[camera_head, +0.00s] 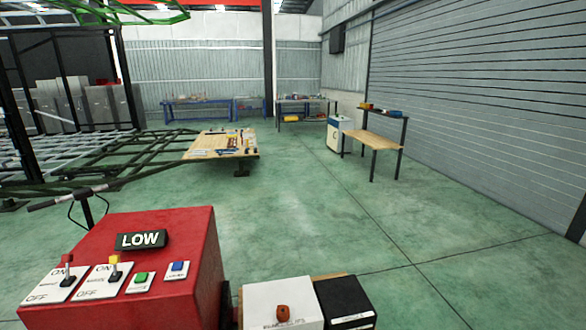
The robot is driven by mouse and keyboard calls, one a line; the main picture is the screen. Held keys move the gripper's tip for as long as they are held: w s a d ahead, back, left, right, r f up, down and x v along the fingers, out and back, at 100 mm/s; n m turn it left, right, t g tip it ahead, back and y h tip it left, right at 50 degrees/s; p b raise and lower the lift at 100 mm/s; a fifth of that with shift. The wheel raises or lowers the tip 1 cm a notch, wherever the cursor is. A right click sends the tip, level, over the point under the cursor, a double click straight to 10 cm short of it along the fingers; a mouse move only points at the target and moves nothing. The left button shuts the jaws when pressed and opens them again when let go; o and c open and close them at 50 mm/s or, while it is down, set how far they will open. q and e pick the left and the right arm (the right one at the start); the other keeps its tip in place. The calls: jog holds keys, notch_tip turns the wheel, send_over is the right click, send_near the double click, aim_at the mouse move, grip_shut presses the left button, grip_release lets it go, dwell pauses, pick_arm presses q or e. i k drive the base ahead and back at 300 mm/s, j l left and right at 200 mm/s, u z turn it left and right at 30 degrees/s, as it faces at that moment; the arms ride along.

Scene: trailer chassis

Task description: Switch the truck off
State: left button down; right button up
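A red control box (188,247) fills the lower left. It has a black display reading LOW (141,240). On its sloped face are two toggle switches on white plates marked ON and OFF. One lever has a red tip (67,260) and the other a yellow tip (115,262). Both levers point up in the picture, near the ON ends; their exact positions are hard to tell. To their right are a green button (141,277) and a blue button (178,267). Neither of my grippers is in view.
A white box with an orange-red knob (283,312) and a black box (345,301) stand right of the red box. A dark handlebar (75,197) rises behind it. A green chassis frame (95,160) and tool board (222,145) lie beyond. The floor at centre right is clear.

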aim_at(114, 259)
jog(key=u, duration=1.25)
jog(key=i+l+u, duration=0.2)
jog(key=i, duration=0.5)
jog(key=j, duration=0.1)
